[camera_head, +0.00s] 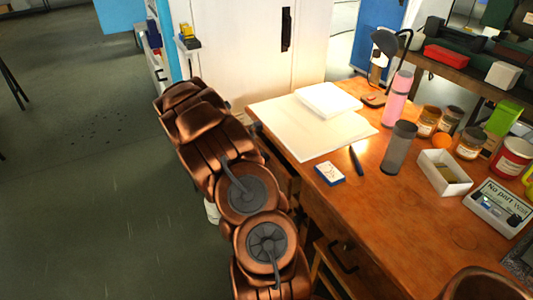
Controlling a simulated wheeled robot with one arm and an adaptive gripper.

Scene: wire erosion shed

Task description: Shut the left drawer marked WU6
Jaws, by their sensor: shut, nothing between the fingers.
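The wooden desk (405,230) fills the right side of the head view. A drawer front with a dark handle (343,258) shows on its near side, below the top. Further left, another wooden part of the desk's front (284,178) shows beside my copper arm, which hides most of it. I cannot tell whether this is the left drawer or how far it stands out. No WU6 mark can be read. My arm runs up along the desk's near left side. My gripper cannot be made out.
On the desk are white paper, a white box (328,99), a blue-and-white box (330,173), a pen, a grey cup (399,147), a pink bottle (397,98), a lamp, jars and trays. A white cabinet (245,45) stands behind. Floor at left (80,200) is mostly clear.

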